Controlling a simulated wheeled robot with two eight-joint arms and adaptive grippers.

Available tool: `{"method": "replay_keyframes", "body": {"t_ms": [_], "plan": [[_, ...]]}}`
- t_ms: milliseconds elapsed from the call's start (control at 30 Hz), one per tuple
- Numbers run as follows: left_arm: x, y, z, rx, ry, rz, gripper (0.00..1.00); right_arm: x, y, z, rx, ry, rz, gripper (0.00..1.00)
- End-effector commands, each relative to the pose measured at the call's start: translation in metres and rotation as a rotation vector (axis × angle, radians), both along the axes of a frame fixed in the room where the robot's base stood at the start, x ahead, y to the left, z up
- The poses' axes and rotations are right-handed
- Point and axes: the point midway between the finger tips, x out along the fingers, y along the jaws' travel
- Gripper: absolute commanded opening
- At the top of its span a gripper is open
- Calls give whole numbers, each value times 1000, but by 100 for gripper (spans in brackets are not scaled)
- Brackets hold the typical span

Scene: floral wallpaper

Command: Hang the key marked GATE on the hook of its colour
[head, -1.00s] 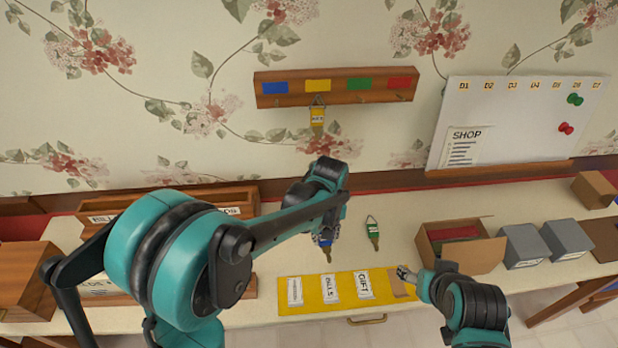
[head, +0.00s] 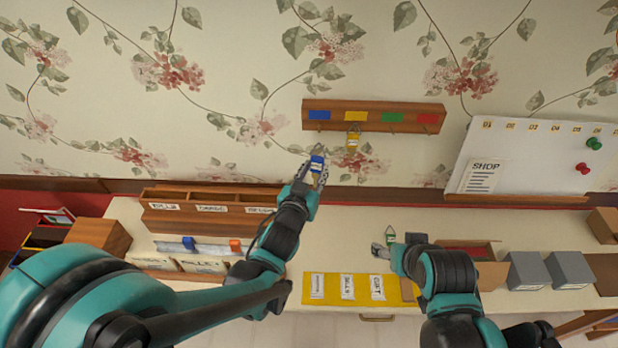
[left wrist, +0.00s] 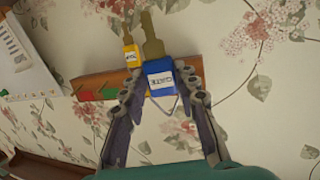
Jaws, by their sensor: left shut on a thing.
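My left gripper (head: 317,174) is raised in front of the wall, shut on the blue-tagged key (head: 317,164). In the left wrist view the blue tag (left wrist: 159,80) sits between the fingers (left wrist: 160,105); its white label appears to read GATE. The wire loop shows beside the tag. The wooden hook rack (head: 374,125) has blue, yellow, green and red patches. The blue patch (head: 319,115) is at its left end, above and apart from the held key; no key hangs below it. My right gripper (head: 386,253) is low over the table; its finger opening is unclear.
A yellow-tagged key (head: 353,141) hangs under the yellow patch, close right of the held key. A whiteboard (head: 540,160) stands right of the rack. A wooden letter sorter (head: 205,222) stands below left.

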Motion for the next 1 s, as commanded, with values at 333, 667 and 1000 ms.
{"method": "replay_keyframes", "body": {"t_ms": [333, 667, 1000], "plan": [[16, 0, 0, -3, -5, -2, 4, 0, 0, -1, 0, 0, 0, 66], [36, 0, -2, -3, -4, -2, 4, 0, 0, -2, 0, 0, 0, 66], [58, 0, -4, -3, -3, -2, 4, 0, 0, -2, 0, 0, 0, 66]]}}
